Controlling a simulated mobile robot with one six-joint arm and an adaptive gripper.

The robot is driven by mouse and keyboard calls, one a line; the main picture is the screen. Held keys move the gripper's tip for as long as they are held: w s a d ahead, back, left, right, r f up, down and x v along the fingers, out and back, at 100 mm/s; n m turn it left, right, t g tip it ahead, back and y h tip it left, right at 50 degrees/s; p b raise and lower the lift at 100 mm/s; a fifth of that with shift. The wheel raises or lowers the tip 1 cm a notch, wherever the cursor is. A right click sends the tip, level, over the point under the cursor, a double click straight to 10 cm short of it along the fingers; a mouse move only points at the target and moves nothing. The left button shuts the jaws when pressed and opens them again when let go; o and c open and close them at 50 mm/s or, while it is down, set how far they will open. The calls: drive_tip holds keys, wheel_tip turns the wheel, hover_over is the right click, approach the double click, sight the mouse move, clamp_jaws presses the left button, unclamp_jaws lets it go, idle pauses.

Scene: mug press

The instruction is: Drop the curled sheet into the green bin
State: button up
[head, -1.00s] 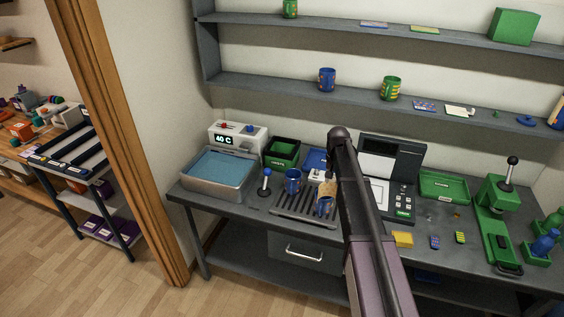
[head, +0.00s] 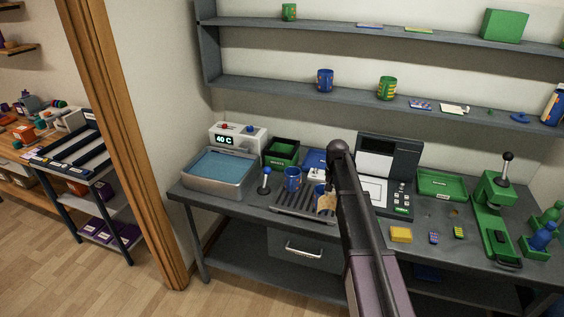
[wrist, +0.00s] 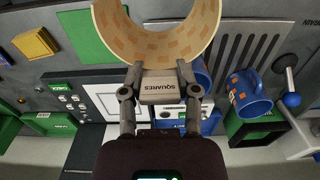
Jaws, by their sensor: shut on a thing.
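The curled sheet (wrist: 155,38) is a tan open curve with a pale inner face and darker squares. It is in my gripper (wrist: 159,72), whose fingers are shut on it at a grey piece marked SQUARES. In the head view the sheet (head: 326,203) shows as a small tan patch over the right part of the slatted rack; my arm hides the gripper. The green bin (head: 280,162) has a dark inside and stands at the back of the bench, left of the sheet and apart from it. In the wrist view the bin (wrist: 252,131) is at lower right, beyond a blue mug.
Blue mugs (head: 293,179) stand on the slatted rack (head: 290,208). A water bath (head: 218,181) is left of the bin, and a blue-knobbed lever (head: 264,181) stands in front. A screen machine (head: 388,160), green tray (head: 442,185) and green press (head: 494,215) are on the right.

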sight(331, 200)
drive_tip(key=shift+f+b, duration=1.6)
drive_tip(key=shift+f, duration=0.35)
drive_tip(key=shift+d, duration=0.1)
